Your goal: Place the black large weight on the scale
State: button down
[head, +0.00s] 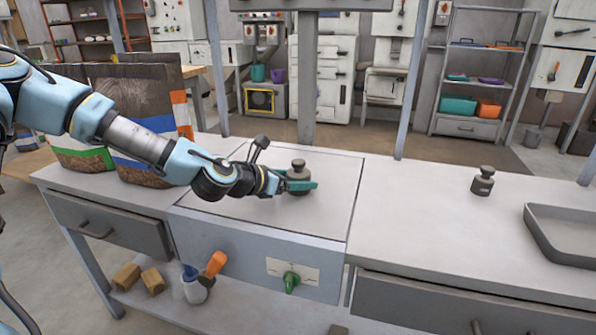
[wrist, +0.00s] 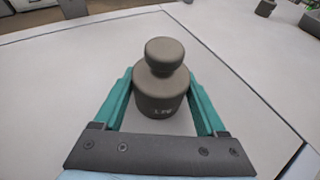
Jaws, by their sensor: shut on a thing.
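A dark grey knobbed weight (head: 298,178) is at the right part of the scale's flat plate (head: 240,208), set into the counter. In the wrist view the weight (wrist: 161,85) stands upright between the teal fingers, with small lettering on its front. My gripper (head: 300,186) is shut on this weight, low around its body. The weight's base looks to be at the plate surface, but I cannot tell whether it bears on it. A second, similar dark weight (head: 482,181) stands on the counter to the right, apart from the plate.
A grey tray (head: 570,240) lies at the counter's right end. Striped bags (head: 130,110) stand at the left back. A post (head: 307,80) rises behind the plate. The counter between the plate and the second weight is clear. A green knob (head: 291,281) is on the front panel.

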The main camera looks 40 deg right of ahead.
dwell(0.3)
grip_release()
jog(key=shift+r, duration=0.15)
jog(key=p+v, duration=0.2)
jog(key=v, duration=0.8)
jog(key=shift+a+r, duration=0.2)
jog(key=shift+r, duration=0.1)
jog(key=shift+s+a+p, duration=0.1)
jog(key=shift+a+p, duration=0.35)
jog(key=shift+p, duration=0.35)
jog(key=shift+a, duration=0.3)
jog(key=shift+a, duration=0.1)
